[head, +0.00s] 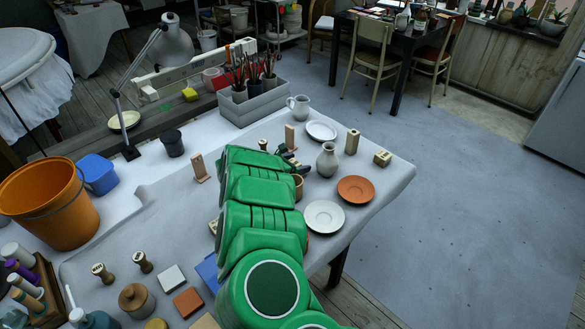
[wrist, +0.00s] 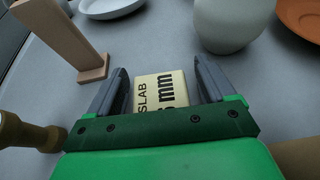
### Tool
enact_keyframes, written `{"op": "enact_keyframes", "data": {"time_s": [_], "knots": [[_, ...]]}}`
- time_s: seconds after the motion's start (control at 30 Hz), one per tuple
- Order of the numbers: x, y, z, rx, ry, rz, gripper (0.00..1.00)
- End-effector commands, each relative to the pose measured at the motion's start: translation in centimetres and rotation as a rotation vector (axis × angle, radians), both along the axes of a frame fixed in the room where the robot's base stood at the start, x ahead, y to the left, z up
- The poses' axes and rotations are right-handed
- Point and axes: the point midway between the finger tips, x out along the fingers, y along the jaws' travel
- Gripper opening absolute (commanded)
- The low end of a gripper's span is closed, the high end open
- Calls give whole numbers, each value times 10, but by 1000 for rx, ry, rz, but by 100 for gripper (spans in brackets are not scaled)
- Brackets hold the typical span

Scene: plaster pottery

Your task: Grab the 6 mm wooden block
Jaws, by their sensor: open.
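A pale wooden block (wrist: 158,88) shows in the wrist view, with dark lettering "SLAB" and a thickness in "mm". Its digit is partly covered by my gripper's front edge, but looks like a 6. My gripper (wrist: 161,70) is open, with one finger on each side of the block. A small gap shows on both sides near the tips. In the head view my gripper (head: 299,167) is low over the table, right of the middle, and this block cannot be made out there.
An upright wooden piece on a foot (wrist: 72,35) stands close left. A pale vase (wrist: 228,22) stands just beyond on the right. A dark stamp handle (wrist: 30,132) is left of my gripper.

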Motion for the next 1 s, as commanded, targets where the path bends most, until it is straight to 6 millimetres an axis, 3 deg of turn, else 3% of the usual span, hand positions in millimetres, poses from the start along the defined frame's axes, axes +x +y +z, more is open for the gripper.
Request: {"op": "enact_keyframes", "data": {"time_s": [0.37, 0.73, 1.0], "knots": [[7, -7, -4, 1, -1, 1, 83], [7, -6, -3, 1, -1, 1, 27], [7, -6, -3, 1, -1, 1, 27]]}}
